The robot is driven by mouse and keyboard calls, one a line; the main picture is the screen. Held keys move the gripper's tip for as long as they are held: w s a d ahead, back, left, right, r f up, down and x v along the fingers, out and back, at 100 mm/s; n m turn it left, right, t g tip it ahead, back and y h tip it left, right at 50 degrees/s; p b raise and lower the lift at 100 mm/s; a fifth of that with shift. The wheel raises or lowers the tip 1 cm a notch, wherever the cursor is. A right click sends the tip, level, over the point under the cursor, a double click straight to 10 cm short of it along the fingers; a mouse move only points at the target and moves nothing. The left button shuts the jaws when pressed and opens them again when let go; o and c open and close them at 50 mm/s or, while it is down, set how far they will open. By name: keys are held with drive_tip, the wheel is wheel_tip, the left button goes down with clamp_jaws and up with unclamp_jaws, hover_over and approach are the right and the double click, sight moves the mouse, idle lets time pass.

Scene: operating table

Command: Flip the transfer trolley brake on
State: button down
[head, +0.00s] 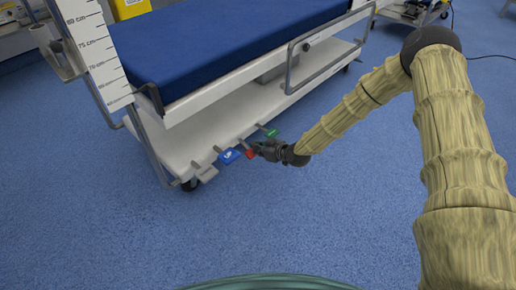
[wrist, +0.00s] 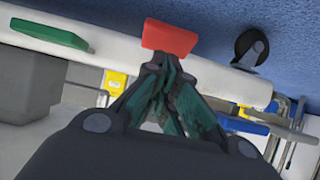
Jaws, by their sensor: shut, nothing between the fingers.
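The transfer trolley (head: 185,132) has a white base and a blue mattress. Along its lower edge stick out a red pedal (head: 250,154), a green pedal (head: 270,133), a blue pedal marked UP (head: 229,156) and a grey pedal (head: 206,170). No brake label is readable. My gripper (head: 257,147) is shut and empty, its tips right by the red pedal. In the wrist view, the red pedal (wrist: 169,38) is just beyond the closed fingertips (wrist: 165,64); I cannot tell whether they touch. The green pedal (wrist: 50,39) is to the left there.
A black caster wheel (wrist: 251,47) stands beyond the trolley edge in the wrist view. The blue floor (head: 250,225) in front is clear.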

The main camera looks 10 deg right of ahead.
drive_tip(key=shift+r+p, duration=0.5)
drive_tip(key=shift+r, duration=0.25)
drive_tip(key=shift+r, duration=0.1)
drive_tip(key=p+v, duration=0.7)
drive_tip(key=v, duration=0.6)
drive_tip(key=shift+r, duration=0.2)
drive_tip(key=shift+w, duration=0.15)
